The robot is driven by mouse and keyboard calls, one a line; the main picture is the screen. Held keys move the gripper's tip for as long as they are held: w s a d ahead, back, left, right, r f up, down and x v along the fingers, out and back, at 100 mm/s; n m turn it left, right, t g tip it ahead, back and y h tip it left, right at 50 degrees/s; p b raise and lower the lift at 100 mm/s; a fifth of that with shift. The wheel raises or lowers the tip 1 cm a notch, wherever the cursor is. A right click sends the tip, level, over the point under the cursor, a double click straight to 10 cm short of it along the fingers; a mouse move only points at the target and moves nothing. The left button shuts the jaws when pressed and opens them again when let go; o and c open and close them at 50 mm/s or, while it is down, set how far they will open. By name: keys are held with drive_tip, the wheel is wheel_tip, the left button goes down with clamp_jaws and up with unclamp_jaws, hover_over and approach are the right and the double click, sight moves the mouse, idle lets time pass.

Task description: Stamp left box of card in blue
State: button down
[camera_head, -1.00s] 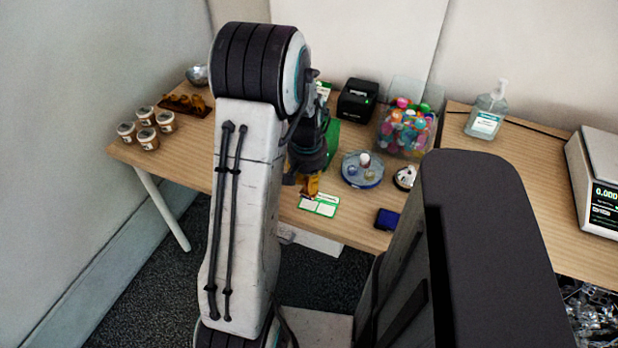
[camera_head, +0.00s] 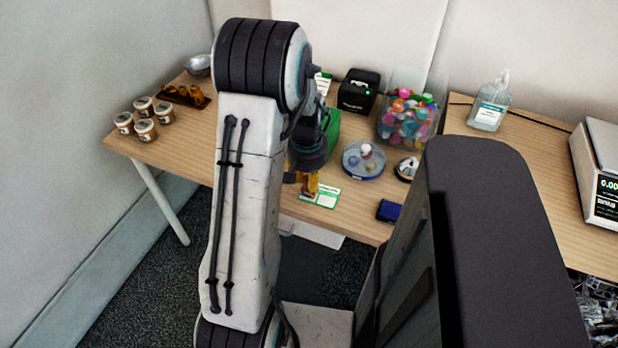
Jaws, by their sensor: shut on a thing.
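The card (camera_head: 325,200), white with green edges and boxes, lies near the table's front edge. My gripper (camera_head: 308,178) points down over the card's left part, partly hidden behind my arm. It is shut on a small amber piece, which looks like the stamp (camera_head: 310,187). The stamp's lower end overlaps the card's left side; I cannot tell whether it touches. The card's left box is partly hidden by it. A dark blue ink pad (camera_head: 388,210) lies right of the card at the front edge.
A round clear dish (camera_head: 350,172) with small items and a bin of coloured pieces (camera_head: 408,118) stand behind the card. A black printer (camera_head: 358,92) and a green block (camera_head: 332,128) are behind. Several jars (camera_head: 145,130) and a brown rack (camera_head: 184,97) are at left.

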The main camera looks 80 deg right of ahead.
drive_tip(key=shift+f+b, duration=0.65)
idle(2.0)
drive_tip(key=shift+r, duration=0.15)
drive_tip(key=shift+r+p, duration=2.6)
drive_tip(key=shift+r, duration=0.85)
drive_tip(key=shift+w, duration=0.1)
